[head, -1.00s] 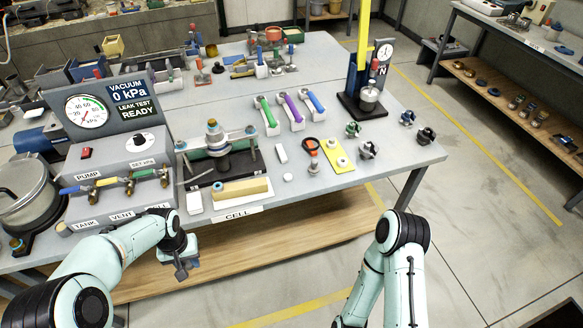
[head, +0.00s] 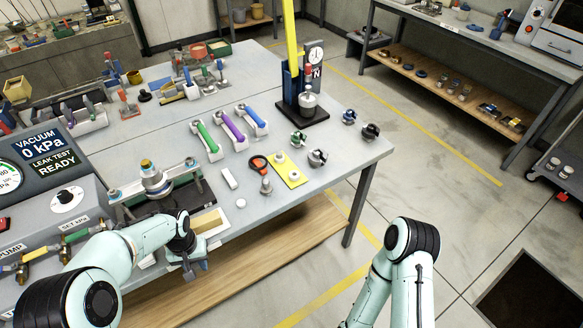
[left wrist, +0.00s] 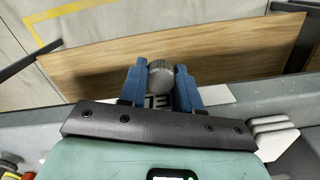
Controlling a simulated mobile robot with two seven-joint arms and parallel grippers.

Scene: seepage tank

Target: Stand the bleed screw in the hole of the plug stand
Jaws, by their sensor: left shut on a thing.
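My left gripper (head: 190,268) hangs by the front edge of the bench, past the cell area. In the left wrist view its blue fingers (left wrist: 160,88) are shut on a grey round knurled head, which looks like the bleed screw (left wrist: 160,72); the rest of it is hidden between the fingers. A yellow plate (head: 289,170) with pale round spots lies on the bench right of the gripper. I cannot tell for certain whether it is the plug stand, and no hole shows clearly. My right arm comes in at the lower right, but its gripper is out of view.
An orange-and-black ring tool (head: 259,163), a white block (head: 229,178) and several small knobbed fittings (head: 317,158) lie near the yellow plate. Coloured-handled tools (head: 232,128) stand behind. A black-based gauge stand (head: 303,105) is at the back right. Open floor lies right of the bench.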

